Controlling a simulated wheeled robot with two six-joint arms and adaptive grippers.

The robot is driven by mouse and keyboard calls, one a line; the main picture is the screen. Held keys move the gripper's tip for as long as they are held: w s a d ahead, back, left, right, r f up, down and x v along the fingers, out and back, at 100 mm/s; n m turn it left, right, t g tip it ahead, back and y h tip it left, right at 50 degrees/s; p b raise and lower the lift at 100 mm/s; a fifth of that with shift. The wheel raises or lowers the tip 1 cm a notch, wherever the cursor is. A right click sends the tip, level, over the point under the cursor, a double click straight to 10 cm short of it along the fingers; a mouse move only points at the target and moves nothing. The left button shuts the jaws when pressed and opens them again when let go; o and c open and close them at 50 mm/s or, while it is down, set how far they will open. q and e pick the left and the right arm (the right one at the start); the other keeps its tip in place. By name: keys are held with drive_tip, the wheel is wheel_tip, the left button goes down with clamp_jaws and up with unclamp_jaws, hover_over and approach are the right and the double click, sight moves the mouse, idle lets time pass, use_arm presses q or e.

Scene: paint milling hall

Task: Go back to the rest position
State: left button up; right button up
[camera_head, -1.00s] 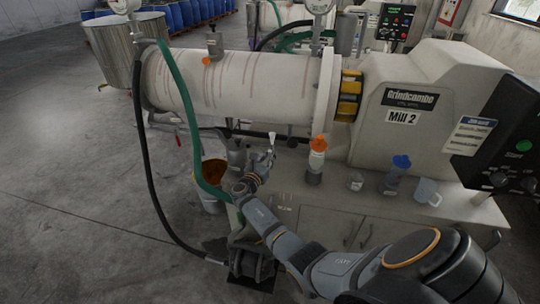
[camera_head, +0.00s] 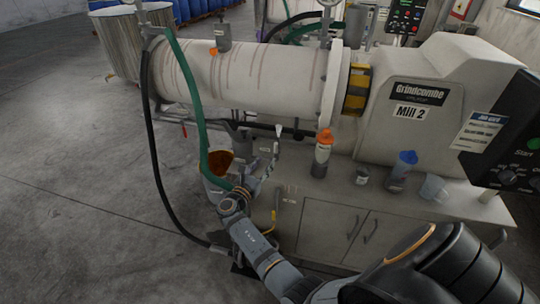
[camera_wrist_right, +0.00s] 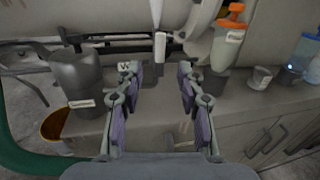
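My right gripper (camera_head: 254,174) is over the left end of the bench, at the end of my right arm, which reaches in from the lower right. In the right wrist view its two fingers (camera_wrist_right: 157,84) are spread apart with nothing between them. Beyond the gap is a white-handled lever (camera_wrist_right: 161,46) under the mill, which also shows in the head view (camera_head: 278,131). A dark labelled container (camera_wrist_right: 77,76) stands left of the fingers, apart from them. My left gripper is in neither view.
Mill 2 (camera_head: 265,80) rises behind. A green hose (camera_head: 192,95) and a bucket (camera_head: 219,183) are left of the gripper. The left floor is open.

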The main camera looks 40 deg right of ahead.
drive_tip(key=shift+s+a, duration=0.35)
drive_tip(key=shift+a, duration=0.3)
drive_tip(key=shift+f, duration=0.1)
drive_tip(key=s+a+f+m+g+y, duration=0.1)
drive_tip(key=s+f+y, duration=0.2)
drive_tip(key=f, duration=0.7)
drive_tip(key=s+f+m+y, duration=0.1)
drive_tip(key=s+f+y, duration=0.1)
drive_tip(key=f, duration=0.7)
drive_tip(key=s+a+f+m+g+y, duration=0.3)
drive_tip(key=s+f+m+y, duration=0.25)
drive_tip(key=s+f, duration=1.05)
drive_tip(key=s+f+m+g+y, duration=0.1)
drive_tip(key=s+f+m, duration=0.3)
drive_tip(key=s, duration=0.4)
drive_tip(key=s+f+m+g+y, duration=0.1)
drive_tip(key=s+f+m+y, duration=0.1)
drive_tip(key=s+f+m, duration=0.3)
drive_tip(key=s+a+f+m+g+y, duration=0.1)
drive_tip(key=s+f+m, duration=0.3)
drive_tip(key=s, duration=0.9)
drive_tip(key=m, duration=0.3)
drive_tip(key=shift+s+f+g, duration=0.25)
drive_tip(key=shift+g, duration=0.05)
